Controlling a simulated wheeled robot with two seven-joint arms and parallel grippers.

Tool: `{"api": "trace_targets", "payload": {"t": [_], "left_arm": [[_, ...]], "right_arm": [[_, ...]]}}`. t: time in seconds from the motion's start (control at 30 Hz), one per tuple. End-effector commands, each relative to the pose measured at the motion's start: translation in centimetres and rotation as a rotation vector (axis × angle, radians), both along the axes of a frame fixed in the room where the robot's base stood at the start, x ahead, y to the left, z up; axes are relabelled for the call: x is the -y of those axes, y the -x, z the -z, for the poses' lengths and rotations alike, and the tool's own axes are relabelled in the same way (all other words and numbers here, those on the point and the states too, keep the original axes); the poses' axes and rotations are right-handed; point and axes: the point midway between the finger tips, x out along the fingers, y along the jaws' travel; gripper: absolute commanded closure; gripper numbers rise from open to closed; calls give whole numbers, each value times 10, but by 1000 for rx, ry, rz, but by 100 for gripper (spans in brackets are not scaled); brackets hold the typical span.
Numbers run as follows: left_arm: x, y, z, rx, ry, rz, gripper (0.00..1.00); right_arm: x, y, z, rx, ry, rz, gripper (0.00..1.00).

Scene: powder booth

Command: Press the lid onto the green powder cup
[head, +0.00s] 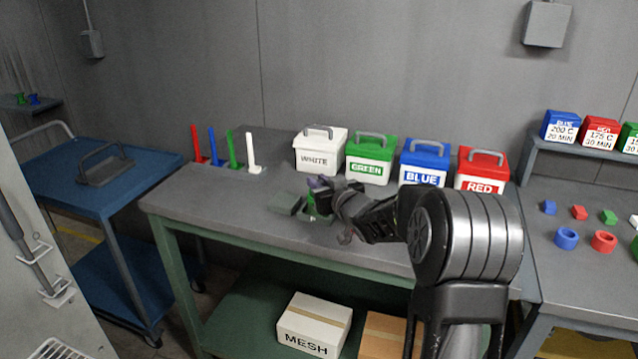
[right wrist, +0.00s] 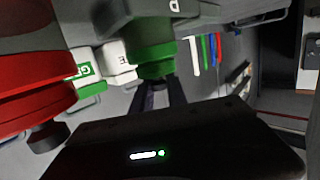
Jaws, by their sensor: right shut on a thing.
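The green powder cup (head: 320,207) stands on the grey bench, partly hidden by my right gripper (head: 328,189). The right wrist view looks upside down, and there the cup's dark green body (right wrist: 138,30) sits above a brighter green lid (right wrist: 152,66). My right gripper (right wrist: 161,86) is shut at the lid, its fingers close together over what seems to be the knob; the knob itself is hidden. The lid is at the cup's mouth, but I cannot tell whether it is fully seated. My left gripper is in neither view.
White (head: 320,158), green (head: 368,165), blue (head: 424,165) and red (head: 482,172) boxes stand behind. Coloured pegs (head: 233,150) stand at the back left. A large red object (right wrist: 30,85) is close in the wrist view.

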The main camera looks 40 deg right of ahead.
Motion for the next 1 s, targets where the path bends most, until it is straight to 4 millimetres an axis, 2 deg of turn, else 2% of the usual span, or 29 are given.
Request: {"api": "trace_targets", "payload": {"t": [0.97,1.0], "left_arm": [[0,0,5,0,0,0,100],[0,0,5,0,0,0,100]], "right_arm": [[0,0,2,0,0,0,100],[0,0,2,0,0,0,78]]}}
